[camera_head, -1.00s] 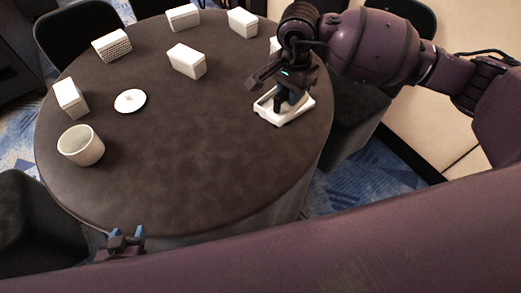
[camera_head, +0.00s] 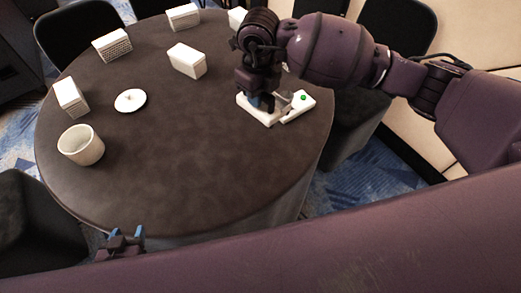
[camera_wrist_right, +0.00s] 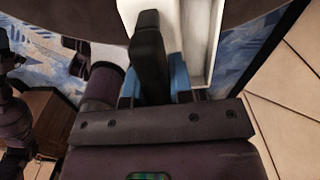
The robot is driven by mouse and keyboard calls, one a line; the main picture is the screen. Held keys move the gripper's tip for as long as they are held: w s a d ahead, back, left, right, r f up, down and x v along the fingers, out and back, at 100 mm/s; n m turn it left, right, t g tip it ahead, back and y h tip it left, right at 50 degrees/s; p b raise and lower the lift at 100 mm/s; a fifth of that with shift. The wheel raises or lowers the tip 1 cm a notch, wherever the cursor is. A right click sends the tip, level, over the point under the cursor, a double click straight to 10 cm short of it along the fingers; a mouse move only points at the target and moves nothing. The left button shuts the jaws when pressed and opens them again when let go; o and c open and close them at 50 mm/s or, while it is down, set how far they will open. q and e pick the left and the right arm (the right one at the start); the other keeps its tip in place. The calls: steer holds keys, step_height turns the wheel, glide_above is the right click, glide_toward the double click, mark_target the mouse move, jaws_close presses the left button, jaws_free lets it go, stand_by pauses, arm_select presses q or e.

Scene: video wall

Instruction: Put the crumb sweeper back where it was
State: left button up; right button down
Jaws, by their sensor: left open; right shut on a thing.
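My right gripper (camera_head: 262,100) is over the right part of the round table, shut on a white piece (camera_head: 250,112), which I take to be the crumb sweeper. Its fingers hide part of it. In the right wrist view the white piece (camera_wrist_right: 128,12) shows behind the dark finger, beside a white walled tray (camera_wrist_right: 212,50). In the head view that tray (camera_head: 297,112) lies just right of the held piece, with a small green spot at it. I cannot tell whether the two touch. My left gripper (camera_head: 125,238) is open and empty at the table's near left edge.
The dark round table (camera_head: 190,150) also bears a white cup (camera_head: 80,146), a small white lidded dish or saucer (camera_head: 130,101) and several white boxes, one near the middle (camera_head: 187,61). Dark chairs (camera_head: 398,25) stand around it. The table's near middle is clear.

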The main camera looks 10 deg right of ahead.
steer(key=shift+a+m, duration=0.3)
steer(key=shift+m, duration=0.5)
steer(key=shift+a+f+m, duration=0.1)
steer(key=shift+f+m, duration=0.2)
steer(key=shift+f, duration=0.25)
steer(key=shift+w+f+b, duration=0.1)
steer(key=shift+f+b, duration=0.35)
steer(key=shift+f, duration=9.1)
